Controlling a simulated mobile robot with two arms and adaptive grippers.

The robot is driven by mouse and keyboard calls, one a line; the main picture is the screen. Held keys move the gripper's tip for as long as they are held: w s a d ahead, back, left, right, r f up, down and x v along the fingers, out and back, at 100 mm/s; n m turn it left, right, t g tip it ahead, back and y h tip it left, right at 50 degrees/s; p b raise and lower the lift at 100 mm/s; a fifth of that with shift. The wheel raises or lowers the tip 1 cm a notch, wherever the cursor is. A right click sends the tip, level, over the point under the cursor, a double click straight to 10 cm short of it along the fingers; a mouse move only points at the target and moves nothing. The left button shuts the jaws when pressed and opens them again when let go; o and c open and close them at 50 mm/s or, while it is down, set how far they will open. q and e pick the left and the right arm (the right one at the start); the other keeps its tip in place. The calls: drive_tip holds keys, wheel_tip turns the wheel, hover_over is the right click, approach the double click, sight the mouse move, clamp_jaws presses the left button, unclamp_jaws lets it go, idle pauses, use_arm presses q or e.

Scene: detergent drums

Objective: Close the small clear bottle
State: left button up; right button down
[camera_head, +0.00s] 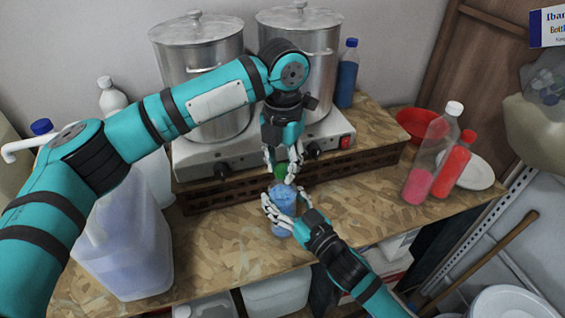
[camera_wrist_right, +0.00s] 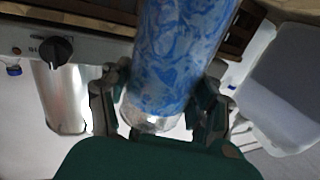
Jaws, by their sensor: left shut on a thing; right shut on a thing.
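The small clear bottle (camera_head: 281,201), with blue marbled contents, stands upright near the front of the worktop. My right gripper (camera_head: 284,212) is shut around its body; its fingers hide part of it. In the right wrist view the bottle (camera_wrist_right: 180,55) sits between both fingers of the right gripper (camera_wrist_right: 160,112), with a clear end showing. I cannot tell whether cap and bottle touch.
Two large metal pots (camera_head: 203,75) stand on a stove (camera_head: 205,160) behind. A big translucent jug (camera_head: 125,240) is at the left. Pink-filled (camera_head: 420,185) and red (camera_head: 452,170) bottles, a plate (camera_head: 480,172) and a red bowl (camera_head: 410,120) are at the right. Bare worktop (camera_head: 370,210) lies between.

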use_arm(q)
drive_tip(key=m, duration=0.2)
drive_tip(key=shift+m, duration=0.4)
drive_tip(key=o, duration=0.7)
drive_tip(key=shift+c, duration=0.2)
drive_tip(key=shift+r, duration=2.25)
drive_tip(key=shift+c, duration=0.4)
